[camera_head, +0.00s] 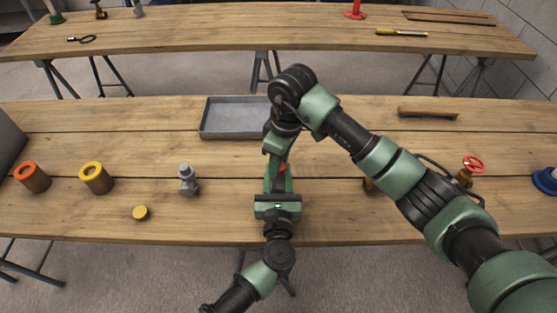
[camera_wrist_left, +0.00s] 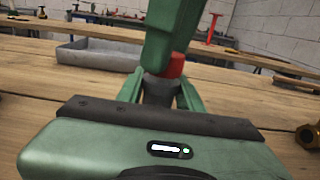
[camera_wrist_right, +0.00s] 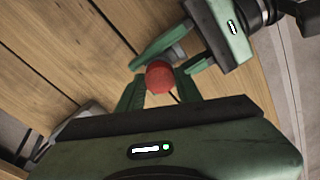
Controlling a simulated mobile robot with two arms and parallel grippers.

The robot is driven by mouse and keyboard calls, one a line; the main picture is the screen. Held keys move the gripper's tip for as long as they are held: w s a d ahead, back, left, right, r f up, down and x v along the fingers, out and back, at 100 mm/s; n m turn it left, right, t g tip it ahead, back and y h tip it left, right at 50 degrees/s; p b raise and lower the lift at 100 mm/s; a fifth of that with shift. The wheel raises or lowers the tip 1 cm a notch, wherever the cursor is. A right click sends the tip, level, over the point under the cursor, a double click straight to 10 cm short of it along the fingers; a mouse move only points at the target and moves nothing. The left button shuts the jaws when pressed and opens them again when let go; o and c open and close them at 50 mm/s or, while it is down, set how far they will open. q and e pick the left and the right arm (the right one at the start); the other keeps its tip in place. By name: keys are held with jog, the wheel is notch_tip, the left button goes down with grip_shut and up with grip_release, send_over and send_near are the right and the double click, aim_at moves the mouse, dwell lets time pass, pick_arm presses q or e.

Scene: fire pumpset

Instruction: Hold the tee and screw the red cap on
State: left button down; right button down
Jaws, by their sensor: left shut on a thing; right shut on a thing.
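My left gripper (camera_wrist_left: 159,92) is shut on the grey tee (camera_wrist_left: 158,88), near the front edge of the workbench. My right gripper (camera_wrist_right: 160,82) comes down from above and is shut on the red cap (camera_wrist_right: 159,77). In the left wrist view the red cap (camera_wrist_left: 176,67) sits directly over the top of the tee, partly hidden by a green finger of my right gripper. In the head view only a bit of the red cap (camera_head: 282,168) shows between the two grippers. I cannot tell how far the cap is on the thread.
A grey tray (camera_head: 222,133) lies behind the grippers. To the left stand a grey fitting (camera_head: 187,182), a yellow disc (camera_head: 141,213), and yellow-topped (camera_head: 96,179) and orange-topped (camera_head: 32,178) cylinders.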

jog(key=c, duration=1)
grip_release()
jog(key=shift+o, duration=0.2)
jog(key=shift+r, duration=2.3)
jog(key=shift+c, duration=0.5)
